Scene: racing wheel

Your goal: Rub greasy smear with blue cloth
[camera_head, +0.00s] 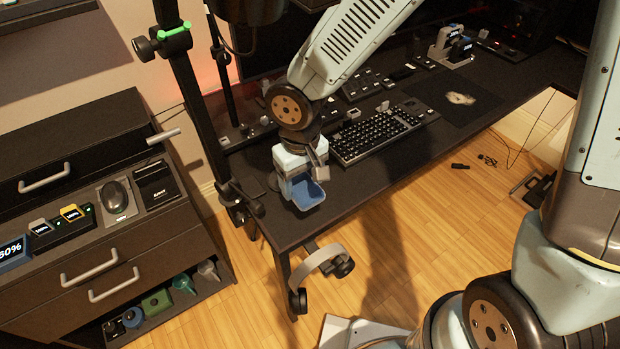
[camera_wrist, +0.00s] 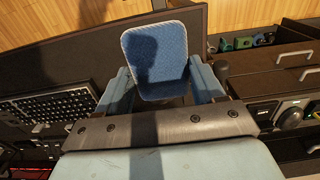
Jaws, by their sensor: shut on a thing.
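My gripper (camera_wrist: 162,88) is shut on the blue cloth (camera_wrist: 157,55), a woven, round-cornered piece with a pale edge that stands out beyond the fingers. In the head view the cloth (camera_head: 309,194) hangs under my gripper (camera_head: 300,175), above the near left end of the dark desk (camera_head: 345,205). A pale, irregular smear (camera_head: 460,98) lies on a dark mat (camera_head: 445,108) toward the right of the desk, well apart from the cloth. The smear does not show in the wrist view.
A black keyboard (camera_head: 375,134) lies on the desk between my gripper and the mat. Small devices (camera_head: 452,45) stand behind the mat. A dark upright post (camera_head: 200,105) stands left of my gripper. A drawer cabinet (camera_head: 105,255) is at the left.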

